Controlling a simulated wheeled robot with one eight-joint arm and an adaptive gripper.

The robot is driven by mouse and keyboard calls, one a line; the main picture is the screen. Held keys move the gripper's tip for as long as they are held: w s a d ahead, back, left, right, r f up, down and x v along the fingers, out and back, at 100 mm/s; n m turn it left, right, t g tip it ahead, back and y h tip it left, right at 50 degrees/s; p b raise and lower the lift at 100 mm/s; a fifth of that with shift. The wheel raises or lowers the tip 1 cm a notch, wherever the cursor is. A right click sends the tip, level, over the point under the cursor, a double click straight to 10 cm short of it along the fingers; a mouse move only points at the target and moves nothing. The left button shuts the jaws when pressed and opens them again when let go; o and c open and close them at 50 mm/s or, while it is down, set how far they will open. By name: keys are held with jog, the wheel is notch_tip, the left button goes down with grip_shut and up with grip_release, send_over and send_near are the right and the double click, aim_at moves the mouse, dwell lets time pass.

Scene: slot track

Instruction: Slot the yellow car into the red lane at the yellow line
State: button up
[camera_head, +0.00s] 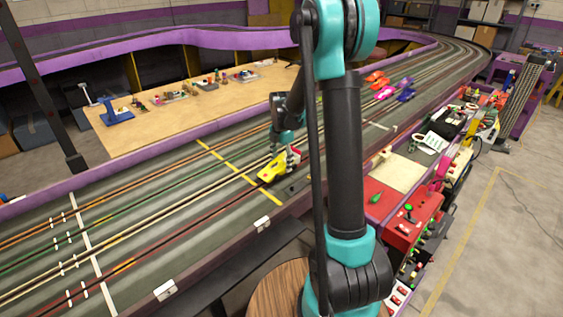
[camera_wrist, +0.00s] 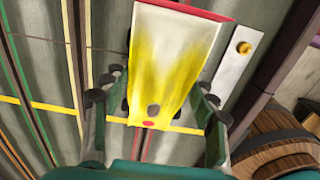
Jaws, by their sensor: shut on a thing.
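The yellow car (camera_head: 269,172) is in my gripper (camera_head: 284,160), over the track close to the near end of the yellow line (camera_head: 224,160). In the wrist view the car (camera_wrist: 172,60) fills the upper middle, with a red edge at its far end. My gripper's fingers (camera_wrist: 155,105) close on both its sides. The yellow line (camera_wrist: 40,107) passes below the car's near end. Red lane lines (camera_wrist: 138,146) show just below the car and are hidden under it. I cannot tell whether the car touches the track.
Several other cars (camera_head: 384,92) stand farther up the track. A wooden barrel (camera_wrist: 275,150) is at the lower right of the wrist view. The track to the left is clear.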

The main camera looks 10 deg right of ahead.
jog(key=shift+f, duration=1)
jog(key=o, duration=1.4)
jog(key=shift+c, duration=0.2)
jog(key=shift+r, duration=0.1)
notch_tip(320, 180, up, 12)
jog(key=shift+f, duration=0.1)
jog(key=s+d+f+m+t, duration=0.1)
jog(key=s+f+m, duration=0.2)
jog(key=s+m, duration=0.5)
jog(key=s+d+f+m+t, duration=0.1)
jog(key=s+f+m, duration=0.2)
jog(key=s+m, duration=0.5)
jog(key=s+d+f+m+t, duration=0.1)
jog(key=s+f+m+t, duration=0.1)
jog(key=s+m, duration=0.6)
jog(key=s, duration=0.3)
jog(key=shift+s+d+f+m, duration=0.2)
jog(key=shift+d+f+m, duration=0.1)
jog(key=shift+f+m, duration=0.1)
